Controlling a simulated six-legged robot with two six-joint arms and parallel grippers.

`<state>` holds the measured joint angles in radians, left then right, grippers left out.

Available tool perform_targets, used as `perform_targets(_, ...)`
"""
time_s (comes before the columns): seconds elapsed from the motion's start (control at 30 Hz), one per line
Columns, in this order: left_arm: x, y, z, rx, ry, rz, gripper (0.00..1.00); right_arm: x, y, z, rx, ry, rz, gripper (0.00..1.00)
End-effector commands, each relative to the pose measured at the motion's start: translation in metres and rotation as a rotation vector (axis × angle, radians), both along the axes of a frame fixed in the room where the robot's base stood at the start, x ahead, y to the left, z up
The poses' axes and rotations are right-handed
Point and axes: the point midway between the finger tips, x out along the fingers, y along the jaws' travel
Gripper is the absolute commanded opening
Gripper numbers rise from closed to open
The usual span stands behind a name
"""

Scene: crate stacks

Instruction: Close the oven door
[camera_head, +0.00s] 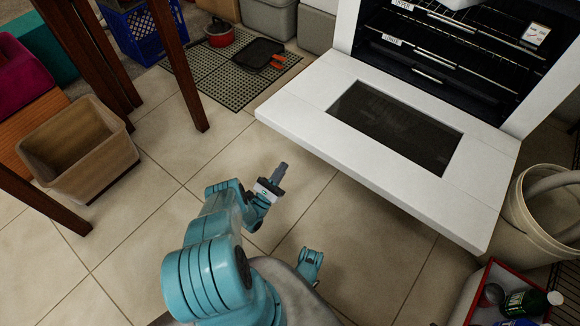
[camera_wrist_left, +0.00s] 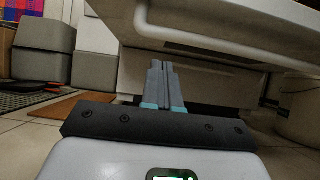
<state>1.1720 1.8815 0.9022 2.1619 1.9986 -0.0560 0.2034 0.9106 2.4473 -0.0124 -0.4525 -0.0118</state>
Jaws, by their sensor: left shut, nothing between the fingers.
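The white oven door (camera_head: 300,108) hangs open and lies about flat, with a dark window in its middle. The oven (camera_head: 455,50) behind it shows dark racks inside. My left gripper (camera_head: 281,168) is in front of the door's left part, shut and empty, apart from the door. In the left wrist view the shut fingers (camera_wrist_left: 161,68) point toward the space below the door (camera_wrist_left: 235,25), whose underside and edge show above them. My right gripper cannot be made out in either view.
A beige bin (camera_head: 80,150) and brown wooden legs (camera_head: 180,70) stand at left. A black mat (camera_head: 225,80) holds a red pot and a dark pan. A pale bucket (camera_head: 535,205) and a red crate (camera_head: 480,285) with bottles stand at right. Tiled floor before the door is clear.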

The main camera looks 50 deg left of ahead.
Motion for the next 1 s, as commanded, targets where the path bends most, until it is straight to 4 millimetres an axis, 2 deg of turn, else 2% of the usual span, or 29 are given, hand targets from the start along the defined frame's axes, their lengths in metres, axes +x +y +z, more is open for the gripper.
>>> perform_targets(0.2,0.034,0.009,0.023,0.001,-0.001,-0.003,0.0,0.0,0.0,-0.001,0.0,-0.001,0.0,0.0)
perform_targets(0.4,0.058,0.012,0.035,0.0,0.001,-0.006,0.0,0.002,0.0,-0.003,-0.001,-0.006,-0.001,0.0)
perform_targets(0.6,0.067,0.012,0.04,-0.001,0.002,-0.006,0.0,0.002,0.0,-0.004,-0.002,-0.008,-0.001,0.0)
perform_targets(0.87,0.068,0.01,0.04,-0.002,0.003,-0.008,0.0,0.003,-0.001,-0.003,-0.002,-0.008,-0.001,0.0)
perform_targets(1.0,0.068,0.01,0.045,-0.005,0.013,-0.007,0.0,0.0,0.0,0.004,0.0,0.001,0.0,0.0)
